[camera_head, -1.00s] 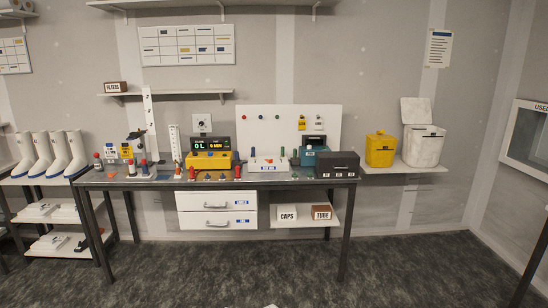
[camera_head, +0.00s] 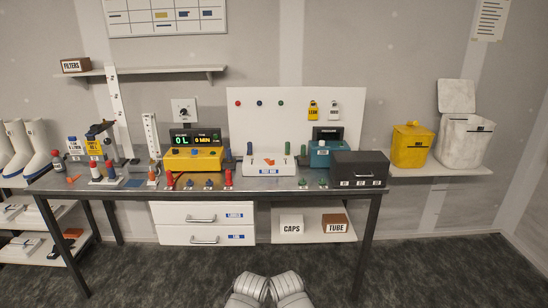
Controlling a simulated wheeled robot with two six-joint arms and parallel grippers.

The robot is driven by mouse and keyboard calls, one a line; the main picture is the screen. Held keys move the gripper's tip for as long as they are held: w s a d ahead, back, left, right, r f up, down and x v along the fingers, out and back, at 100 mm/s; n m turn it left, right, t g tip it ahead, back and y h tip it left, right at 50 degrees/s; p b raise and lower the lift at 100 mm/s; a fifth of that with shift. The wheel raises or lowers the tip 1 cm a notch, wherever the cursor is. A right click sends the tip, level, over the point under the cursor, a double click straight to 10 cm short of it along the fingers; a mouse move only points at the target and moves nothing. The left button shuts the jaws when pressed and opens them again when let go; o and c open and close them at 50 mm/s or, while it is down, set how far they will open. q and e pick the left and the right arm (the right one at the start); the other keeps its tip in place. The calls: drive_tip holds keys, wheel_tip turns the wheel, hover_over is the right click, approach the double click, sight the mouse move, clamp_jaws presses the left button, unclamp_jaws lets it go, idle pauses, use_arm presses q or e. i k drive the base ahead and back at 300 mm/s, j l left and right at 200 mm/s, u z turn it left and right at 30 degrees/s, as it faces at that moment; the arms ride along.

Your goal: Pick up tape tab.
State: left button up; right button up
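I cannot tell for sure which item is the tape tab. A small flat orange piece (camera_head: 73,180) lies at the left end of the bench top (camera_head: 125,192), too small to make out. Small items stand along the bench's front edge, among them red ones (camera_head: 228,178). Two white rounded parts of my arms show at the bottom centre, below and in front of the bench. No gripper fingers can be seen, and nothing on the bench is being touched.
A yellow device (camera_head: 193,160) with a display, a white holder (camera_head: 270,167), a teal device (camera_head: 321,154) and a dark box (camera_head: 359,169) stand on the bench. Drawers (camera_head: 203,218) hang below. A yellow bin (camera_head: 411,146) is on a right shelf. The floor in front is clear.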

sight(271, 163)
drive_tip(key=i+j+z, duration=0.3)
drive_tip(key=i+j, duration=0.35)
drive_tip(key=i+j+z, duration=0.3)
drive_tip(key=i+j, duration=0.5)
